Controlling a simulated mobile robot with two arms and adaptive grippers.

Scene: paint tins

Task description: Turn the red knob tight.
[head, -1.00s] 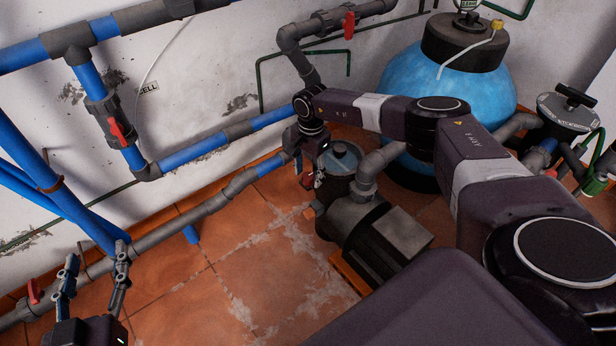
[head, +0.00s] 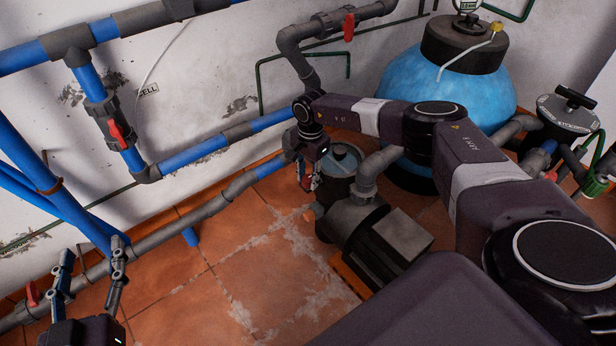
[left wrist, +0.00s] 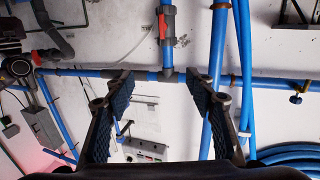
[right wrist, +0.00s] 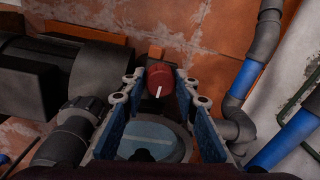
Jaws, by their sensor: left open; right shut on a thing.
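The red knob (right wrist: 160,82) is round with a white line on its face, and sits beyond the clear-lidded pump strainer in the right wrist view. My right gripper (right wrist: 160,76) has its fingers on either side of the knob and is shut on it. In the head view, my right gripper (head: 307,182) is beside the pump's lid and hides most of the knob. My left gripper (head: 91,256) is open and empty at the lower left, in front of the wall pipes. Its open fingers also show in the left wrist view (left wrist: 160,85).
The grey pump (head: 375,235) stands on the tiled floor, with the blue tank (head: 440,95) behind it. Blue and grey pipes (head: 195,150) run along the wall beside my right gripper. Red-handled valves (head: 117,132) sit on the pipes. The floor in the middle is clear.

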